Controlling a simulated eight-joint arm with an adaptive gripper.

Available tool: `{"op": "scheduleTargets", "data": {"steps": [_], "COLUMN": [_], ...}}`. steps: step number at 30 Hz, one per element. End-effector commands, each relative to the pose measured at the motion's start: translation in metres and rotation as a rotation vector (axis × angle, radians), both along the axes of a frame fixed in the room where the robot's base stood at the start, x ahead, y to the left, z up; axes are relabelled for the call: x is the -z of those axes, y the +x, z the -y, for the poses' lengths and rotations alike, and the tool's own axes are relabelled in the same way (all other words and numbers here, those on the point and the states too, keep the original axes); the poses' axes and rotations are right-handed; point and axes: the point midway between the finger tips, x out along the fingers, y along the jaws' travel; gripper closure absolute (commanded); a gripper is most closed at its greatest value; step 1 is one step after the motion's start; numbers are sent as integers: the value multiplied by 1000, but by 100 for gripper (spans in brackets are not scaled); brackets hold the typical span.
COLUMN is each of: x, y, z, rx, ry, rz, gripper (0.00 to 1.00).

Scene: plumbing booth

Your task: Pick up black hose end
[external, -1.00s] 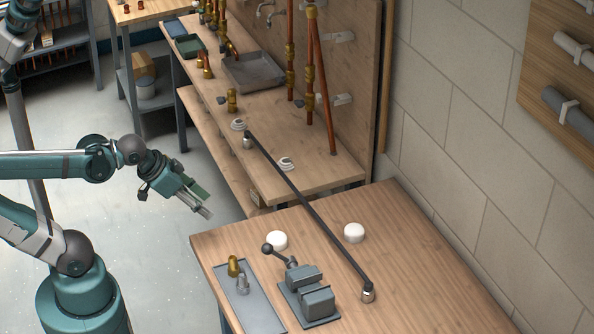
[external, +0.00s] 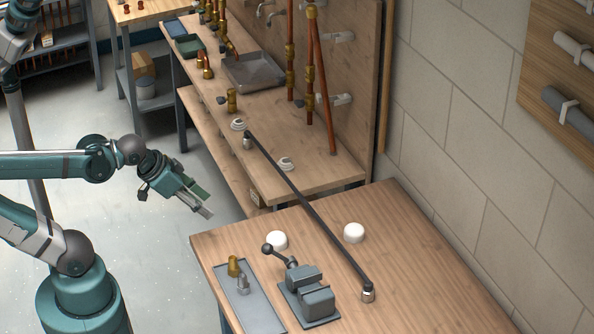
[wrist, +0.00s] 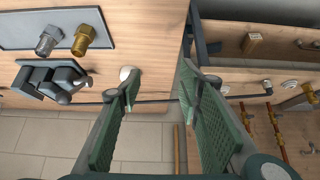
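The black hose (external: 307,207) spans the gap between the near bench and the far bench. The other end with a metal fitting (external: 247,142) is on the far bench beside a white ringed fitting. My gripper (external: 208,212) is in the air left of the benches, apart from the hose. In the wrist view my gripper (wrist: 158,88) shows two green pads spread apart with nothing between them. Part of the hose (wrist: 155,101) shows behind the fingers.
The near bench (external: 420,245) holds a grey vise (external: 310,293), a tray (external: 250,300) with a brass and a silver fitting, and two white caps (external: 354,232). Copper pipes (external: 322,90) rise from the far bench. The near bench's right side is clear.

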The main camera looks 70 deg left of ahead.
Motion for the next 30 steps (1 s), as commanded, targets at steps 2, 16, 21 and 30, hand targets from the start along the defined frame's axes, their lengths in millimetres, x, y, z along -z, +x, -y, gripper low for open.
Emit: {"op": "scheduleTargets", "data": {"steps": [2,16,21,30], "x": [0,-25,-39,-59], "y": [0,28,49,87], "z": [0,17,30,57], "rx": [1,110,192,345], "ry": [1,32,54,90], "rz": [0,-40,-67,-111], "gripper": [65,65,65,65]}}
